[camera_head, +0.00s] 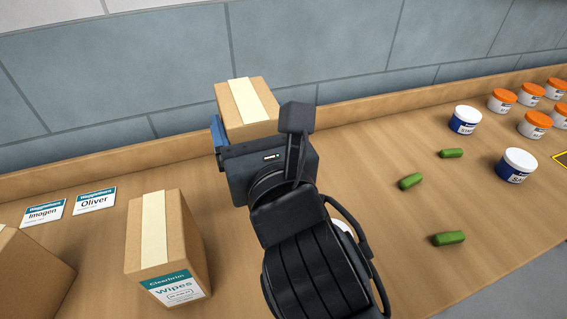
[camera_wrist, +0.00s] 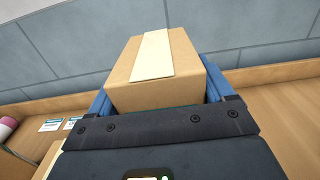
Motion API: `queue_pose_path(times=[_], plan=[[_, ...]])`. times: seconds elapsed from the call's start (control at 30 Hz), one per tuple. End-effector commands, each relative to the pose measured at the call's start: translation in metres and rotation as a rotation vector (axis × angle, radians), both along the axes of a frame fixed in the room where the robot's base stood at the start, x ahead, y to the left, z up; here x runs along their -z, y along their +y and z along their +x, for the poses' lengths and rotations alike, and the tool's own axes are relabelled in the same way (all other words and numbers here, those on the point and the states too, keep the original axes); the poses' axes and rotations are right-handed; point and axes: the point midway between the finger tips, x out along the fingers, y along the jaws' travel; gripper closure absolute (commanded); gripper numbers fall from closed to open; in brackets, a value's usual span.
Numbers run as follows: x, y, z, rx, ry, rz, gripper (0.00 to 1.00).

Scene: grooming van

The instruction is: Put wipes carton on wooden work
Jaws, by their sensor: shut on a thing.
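A brown carton (camera_head: 246,106) with a pale tape strip is between the blue fingers of my gripper (camera_head: 217,130), over the back part of the wooden work surface (camera_head: 345,160). In the wrist view the same carton (camera_wrist: 158,75) sits between both blue fingers (camera_wrist: 158,90), and my gripper is shut on it. Its label is hidden, and I cannot tell whether its base touches the wood. Another carton, labelled Wipes (camera_head: 165,245), stands upright on the surface at the front left, apart from my gripper.
Part of another brown box (camera_head: 30,275) is at the left edge. Name cards (camera_head: 94,199) lie at the back left. Several green pieces (camera_head: 411,181), white-and-blue tubs (camera_head: 465,120) and orange-lidded tubs (camera_head: 501,100) are on the right. A low ledge and tiled wall run behind.

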Motion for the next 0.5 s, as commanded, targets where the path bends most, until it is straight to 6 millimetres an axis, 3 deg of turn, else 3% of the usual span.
queue_pose_path(times=[0.3, 0.5], plan=[[0.037, 0.012, 0.064, 0.001, -0.002, 0.002, 0.69], [0.055, 0.018, 0.093, 0.000, -0.002, 0.001, 0.69]])
